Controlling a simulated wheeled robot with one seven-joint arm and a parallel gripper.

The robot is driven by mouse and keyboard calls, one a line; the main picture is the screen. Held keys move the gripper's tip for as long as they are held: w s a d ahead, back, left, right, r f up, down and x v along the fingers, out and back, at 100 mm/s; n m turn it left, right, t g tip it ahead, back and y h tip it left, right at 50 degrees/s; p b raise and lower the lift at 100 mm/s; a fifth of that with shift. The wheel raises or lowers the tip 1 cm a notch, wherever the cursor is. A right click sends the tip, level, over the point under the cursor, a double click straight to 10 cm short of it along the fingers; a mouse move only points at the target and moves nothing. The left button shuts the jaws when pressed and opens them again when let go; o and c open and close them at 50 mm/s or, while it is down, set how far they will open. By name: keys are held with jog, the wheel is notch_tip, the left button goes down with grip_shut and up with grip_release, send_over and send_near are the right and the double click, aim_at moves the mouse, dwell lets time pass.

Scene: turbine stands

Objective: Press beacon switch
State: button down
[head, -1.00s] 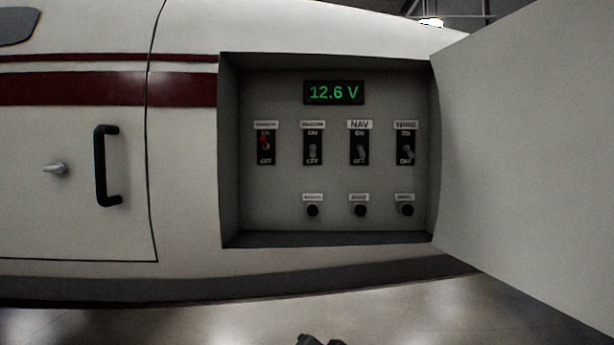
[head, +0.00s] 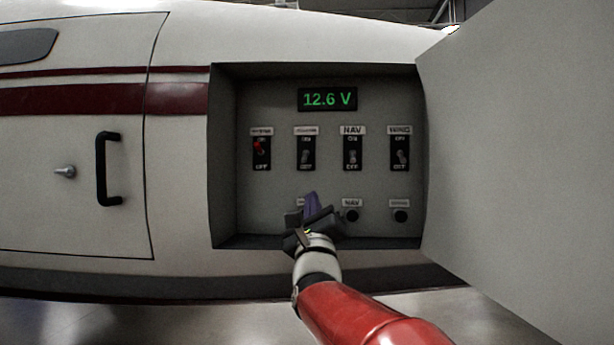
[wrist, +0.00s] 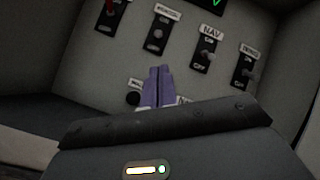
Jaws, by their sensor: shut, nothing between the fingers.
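The second toggle switch from the left (head: 305,153) is on the back wall of the open panel recess, and its lever points down to OFF. Its label is too blurred to read, so I cannot confirm it is the beacon switch. It also shows in the wrist view (wrist: 158,35). My gripper (head: 312,199) is shut and empty, with purple fingers. In the head view it is below this switch, over the lower row. In the wrist view its fingertips (wrist: 160,71) appear just below the switch plate, with no visible contact.
The red-lever switch (head: 260,151) is up at ON. The NAV switch (head: 352,153) and the rightmost switch (head: 400,154) are down. Round black knobs (head: 351,215) sit below; the left one (wrist: 132,98) is hidden in the head view. The display (head: 327,99) reads 12.6 V. An open door (head: 520,150) bounds the right side.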

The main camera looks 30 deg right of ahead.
aim_at(305, 158)
jog(key=shift+r, duration=0.1)
jog(key=p+x, duration=0.3)
jog(key=x, duration=0.7)
jog(key=shift+d, duration=0.1)
